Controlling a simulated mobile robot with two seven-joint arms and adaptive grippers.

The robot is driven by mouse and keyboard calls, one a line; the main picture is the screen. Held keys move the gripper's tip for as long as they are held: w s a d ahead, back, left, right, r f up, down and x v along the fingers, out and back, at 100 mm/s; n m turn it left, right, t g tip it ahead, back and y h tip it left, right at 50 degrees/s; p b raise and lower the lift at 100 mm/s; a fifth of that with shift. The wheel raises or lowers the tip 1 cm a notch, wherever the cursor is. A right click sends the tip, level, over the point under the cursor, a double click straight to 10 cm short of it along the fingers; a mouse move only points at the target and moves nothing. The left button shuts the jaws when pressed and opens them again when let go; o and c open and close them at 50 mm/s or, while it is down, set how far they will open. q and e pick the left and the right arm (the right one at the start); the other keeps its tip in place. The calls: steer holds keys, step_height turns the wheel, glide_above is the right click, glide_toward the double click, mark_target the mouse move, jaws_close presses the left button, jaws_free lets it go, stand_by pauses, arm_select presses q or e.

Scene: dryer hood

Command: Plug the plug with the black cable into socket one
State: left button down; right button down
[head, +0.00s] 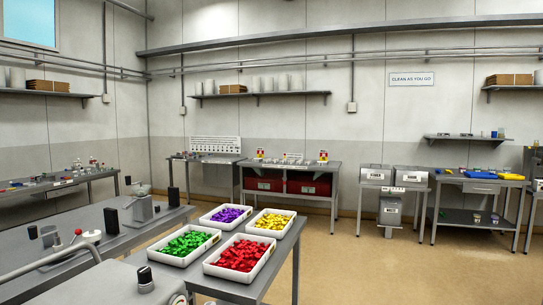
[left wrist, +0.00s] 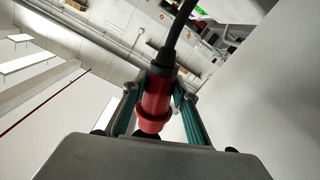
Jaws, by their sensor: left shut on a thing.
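The red plug (left wrist: 155,98) is in the left wrist view, with its black cable (left wrist: 177,35) running up out of the picture. My left gripper (left wrist: 157,92) is shut on the plug, one green-sided finger on each side of it. Neither the plug nor my grippers can be made out in the head view. No socket can be identified in either view. My right gripper is not in view.
In the head view a grey table holds white trays of purple, yellow, green (head: 184,245) and red pieces (head: 239,257). Benches line the far wall, one with red bins (head: 264,184), another with grey boxes (head: 376,175). Beige floor (head: 345,265) at the right centre is clear.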

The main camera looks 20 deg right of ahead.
arm_select(q)
steer(key=v, duration=0.7)
stand_by(0.6)
